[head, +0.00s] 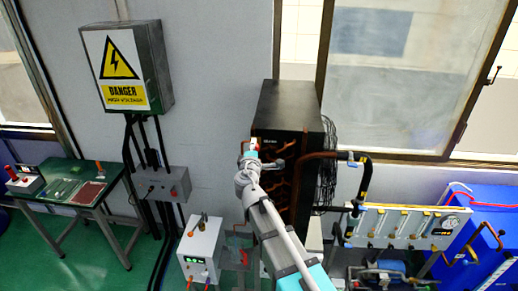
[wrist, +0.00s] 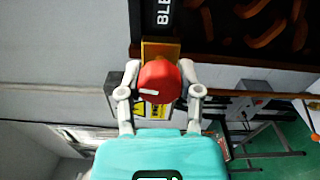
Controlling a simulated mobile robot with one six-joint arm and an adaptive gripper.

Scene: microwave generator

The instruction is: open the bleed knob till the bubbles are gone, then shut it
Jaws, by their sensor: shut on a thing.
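The bleed knob (wrist: 160,82) is round and red with a white mark on its face. It sits on a brass-coloured mount (wrist: 160,50) below a black label reading "BLE", cut off by the wrist view's edge. My gripper (wrist: 160,90) is shut on the knob, one grey finger on each side. In the head view my gripper (head: 252,150) is at the front left of the tall black cabinet (head: 290,105), and the knob is mostly hidden there. No bubbles can be made out in either view.
A dark pipe (head: 335,154) curves out to the right of the cabinet. A panel with several valves and a gauge (head: 400,226) stands at right, near a blue tank (head: 485,215). A white box with a green display (head: 200,250) stands left of my arm. A green bench (head: 70,185) is far left.

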